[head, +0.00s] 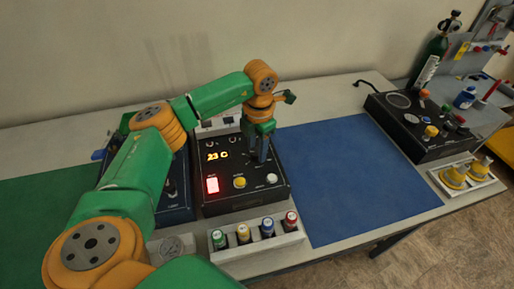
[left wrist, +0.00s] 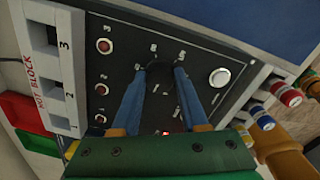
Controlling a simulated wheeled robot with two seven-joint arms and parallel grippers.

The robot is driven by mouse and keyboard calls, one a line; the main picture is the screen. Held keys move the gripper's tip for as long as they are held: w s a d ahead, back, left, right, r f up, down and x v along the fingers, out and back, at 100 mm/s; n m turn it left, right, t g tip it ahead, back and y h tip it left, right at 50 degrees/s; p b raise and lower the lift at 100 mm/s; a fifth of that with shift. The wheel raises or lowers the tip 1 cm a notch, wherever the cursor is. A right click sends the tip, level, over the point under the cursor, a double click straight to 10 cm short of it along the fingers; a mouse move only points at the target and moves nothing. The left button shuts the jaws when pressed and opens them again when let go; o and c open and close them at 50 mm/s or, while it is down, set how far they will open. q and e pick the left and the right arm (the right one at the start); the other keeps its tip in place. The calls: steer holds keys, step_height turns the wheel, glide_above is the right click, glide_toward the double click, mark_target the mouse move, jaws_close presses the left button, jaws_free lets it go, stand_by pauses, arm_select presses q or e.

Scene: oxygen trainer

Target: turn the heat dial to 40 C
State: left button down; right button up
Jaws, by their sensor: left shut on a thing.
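The heater's black control box (head: 256,193) stands left of the blue mat, with a lit display (head: 217,156) that appears to read 23 C. My left gripper (head: 257,157) reaches down onto the right part of its sloping panel. In the left wrist view the two blue fingers of my left gripper (left wrist: 164,76) are shut on the dark heat dial (left wrist: 160,73), one on each side. Scale marks ring the dial, but its pointer cannot be made out. In the head view the fingers hide the dial. My right gripper is not in view.
A lit red switch (head: 212,185), a yellow button (head: 239,182) and a white button (head: 272,179) line the panel's front. A rack (head: 257,250) of coloured-cap vials stands before the box. The blue mat (head: 340,180) is clear; another black box (head: 420,125) stands right.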

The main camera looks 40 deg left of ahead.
mark_target(257, 152)
arm_select(q)
steer(key=shift+m, duration=1.6)
steer(key=shift+r+m, duration=0.1)
steer(key=shift+m, duration=0.2)
steer(key=shift+c, duration=2.1)
jaws_free()
steer(key=r, duration=0.3)
steer(key=r+b, duration=0.1)
steer(key=r, duration=0.3)
steer(key=shift+s+d+b, duration=0.15)
steer(key=shift+d+b, duration=0.05)
steer(key=shift+b, duration=0.1)
